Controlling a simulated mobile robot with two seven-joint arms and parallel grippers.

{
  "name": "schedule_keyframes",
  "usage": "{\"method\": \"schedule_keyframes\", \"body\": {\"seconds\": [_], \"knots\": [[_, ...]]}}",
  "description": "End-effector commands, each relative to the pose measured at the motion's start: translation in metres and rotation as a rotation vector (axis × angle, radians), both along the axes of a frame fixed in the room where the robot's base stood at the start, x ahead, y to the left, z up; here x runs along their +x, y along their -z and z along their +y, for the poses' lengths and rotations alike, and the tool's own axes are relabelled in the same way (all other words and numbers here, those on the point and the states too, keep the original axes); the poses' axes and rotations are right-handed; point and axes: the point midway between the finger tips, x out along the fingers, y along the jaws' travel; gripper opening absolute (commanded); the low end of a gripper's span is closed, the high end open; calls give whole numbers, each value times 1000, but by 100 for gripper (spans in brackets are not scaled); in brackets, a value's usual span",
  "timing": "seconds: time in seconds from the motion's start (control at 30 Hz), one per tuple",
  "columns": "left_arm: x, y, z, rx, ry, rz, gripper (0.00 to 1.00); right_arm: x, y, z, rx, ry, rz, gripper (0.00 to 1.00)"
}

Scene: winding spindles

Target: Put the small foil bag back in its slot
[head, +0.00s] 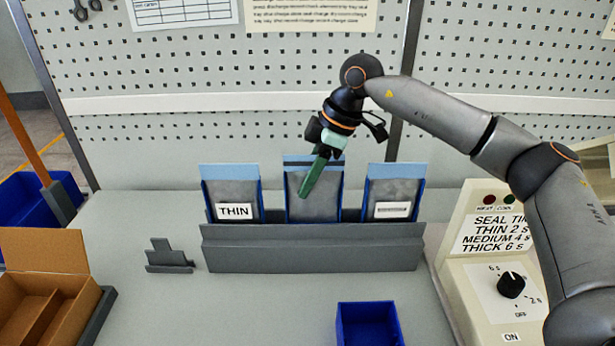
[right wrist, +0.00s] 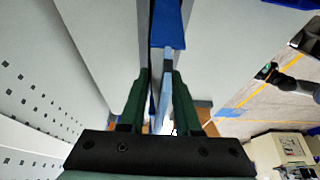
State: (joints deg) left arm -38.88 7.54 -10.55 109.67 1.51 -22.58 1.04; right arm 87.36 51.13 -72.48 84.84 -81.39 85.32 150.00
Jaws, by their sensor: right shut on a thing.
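A grey rack (head: 312,248) stands on the bench with three upright grey foil bags in blue-edged holders. The left bag (head: 233,192) has a THIN label, and the right bag (head: 393,190) has a smaller label I cannot read. The middle bag (head: 325,203) is partly covered by my right gripper (head: 309,188), so any label is hidden. The right gripper's green fingers are shut on a thin light-blue edge (right wrist: 166,75) in the right wrist view, seemingly the middle bag's. I cannot tell whether that bag is fully seated. My left gripper is out of view.
A blue bin (head: 368,325) stands in front of the rack. A small grey stand (head: 168,257) is to its left, with an open cardboard box (head: 45,255) farther left. A sealer with a dial (head: 505,285) stands at right. A pegboard (head: 250,80) is behind.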

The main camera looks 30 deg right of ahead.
Motion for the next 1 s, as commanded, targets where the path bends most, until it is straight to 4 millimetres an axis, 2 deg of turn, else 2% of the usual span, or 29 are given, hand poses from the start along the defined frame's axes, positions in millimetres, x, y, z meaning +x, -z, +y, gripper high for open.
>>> {"method": "schedule_keyframes", "body": {"seconds": [0.67,0.7,1.0], "knots": [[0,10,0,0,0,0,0,0,17,0,0,0,-1,0],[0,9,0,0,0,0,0,0,17,0,0,0,-1,35],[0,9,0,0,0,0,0,0,16,0,0,0,-1,67]]}}
